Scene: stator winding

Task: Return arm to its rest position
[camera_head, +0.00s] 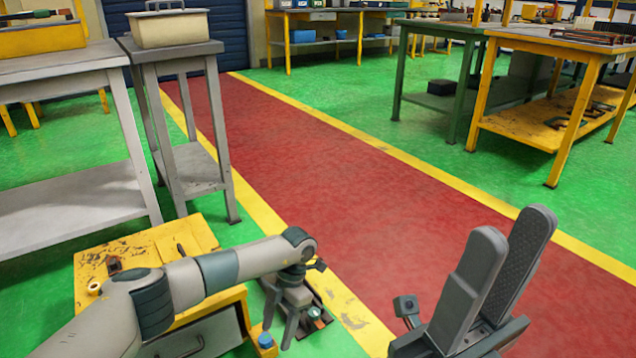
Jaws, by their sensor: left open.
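My left arm comes in from the lower left over a scuffed yellow cabinet (165,245). Its gripper (278,328) points down beyond the cabinet's right side, with its fingers apart and nothing seen between them. Small dark parts and a blue-topped piece (266,340) lie low beside and behind it; their exact nature is unclear. My right gripper (515,225) stands large at the lower right, fingers pointing up. Its two grey fingers are apart, the textured inner face of one shows, and nothing is held. Most of my right arm is out of view.
A grey table (60,67) and a taller grey stand (175,48) with a beige box (170,27) are at the left. Green and yellow workbenches (525,125) are at the upper right. The red floor lane (330,170) between them is clear.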

